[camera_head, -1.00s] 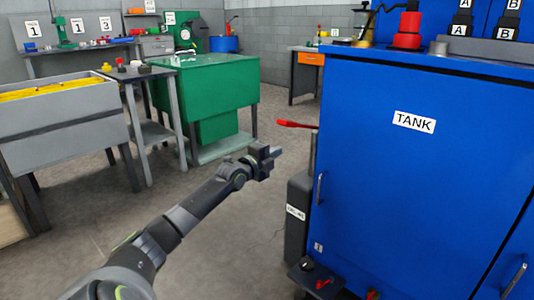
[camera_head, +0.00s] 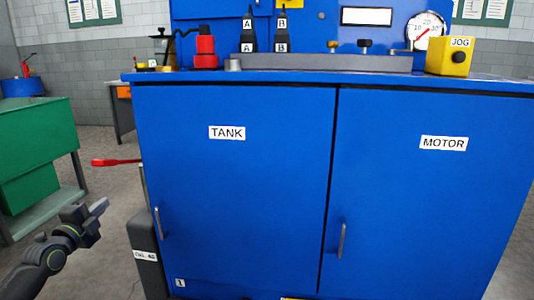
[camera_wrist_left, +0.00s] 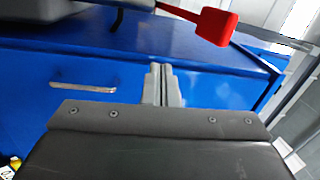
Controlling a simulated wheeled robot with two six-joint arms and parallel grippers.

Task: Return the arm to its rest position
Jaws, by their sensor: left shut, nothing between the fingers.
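My left gripper (camera_head: 97,208) shows at the lower left of the head view, at the end of my dark arm. Its fingers are together with nothing between them, in free space left of the blue cabinet and below a red lever handle (camera_head: 116,162). In the left wrist view the closed fingers (camera_wrist_left: 163,72) point toward a blue surface with a metal handle (camera_wrist_left: 83,87). My right gripper is in neither view.
The blue cabinet (camera_head: 270,190) with TANK and MOTOR doors fills the middle and right. A dark grey upright unit (camera_head: 146,245) stands at its left side, close to my left gripper. A green bench (camera_head: 35,130) is at the far left. Grey floor lies between.

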